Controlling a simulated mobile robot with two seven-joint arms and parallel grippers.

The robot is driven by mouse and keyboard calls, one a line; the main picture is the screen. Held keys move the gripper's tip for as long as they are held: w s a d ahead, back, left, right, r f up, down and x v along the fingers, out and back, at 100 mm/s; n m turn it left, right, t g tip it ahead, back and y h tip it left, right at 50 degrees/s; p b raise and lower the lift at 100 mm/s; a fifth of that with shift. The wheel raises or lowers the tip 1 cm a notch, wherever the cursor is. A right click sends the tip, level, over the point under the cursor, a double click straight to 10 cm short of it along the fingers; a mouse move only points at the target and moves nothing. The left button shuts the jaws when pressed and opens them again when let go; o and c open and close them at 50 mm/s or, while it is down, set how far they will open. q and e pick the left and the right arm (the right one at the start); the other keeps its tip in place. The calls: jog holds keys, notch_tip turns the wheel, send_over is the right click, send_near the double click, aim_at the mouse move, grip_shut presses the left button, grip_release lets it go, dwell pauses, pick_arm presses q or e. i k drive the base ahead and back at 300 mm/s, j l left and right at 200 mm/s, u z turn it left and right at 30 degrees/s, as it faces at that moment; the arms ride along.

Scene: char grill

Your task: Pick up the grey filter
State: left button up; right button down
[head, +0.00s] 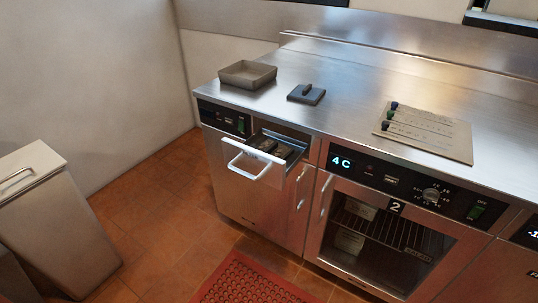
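No thing here is plainly marked as the grey filter, and I cannot tell for sure which one it is. A shallow grey-brown tray (238,82), open at the top, stands on the steel counter near its left end. To its right lies a flat dark grey square piece (306,94) with a raised grip on top. Below the counter, a small drawer (253,160) with a white handle is pulled out. Dark objects (283,150) lie inside it, too small to make out. Neither of my grippers is in view.
The steel counter (345,85) is bare between the dark piece and a board (425,135) with small dark knobs. A glass-fronted unit (380,240) is below. A lidded grey bin (55,220) stands at left. A red mat (250,282) lies on the tiled floor.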

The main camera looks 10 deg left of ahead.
aim_at(270, 146)
jog(key=i+l+u, duration=0.1)
jog(key=l, duration=0.2)
jog(key=i+l+u, duration=0.2)
jog(key=i+l, duration=0.15)
jog(key=l, duration=0.25)
jog(key=i+l+u, duration=0.1)
jog(key=l, duration=0.25)
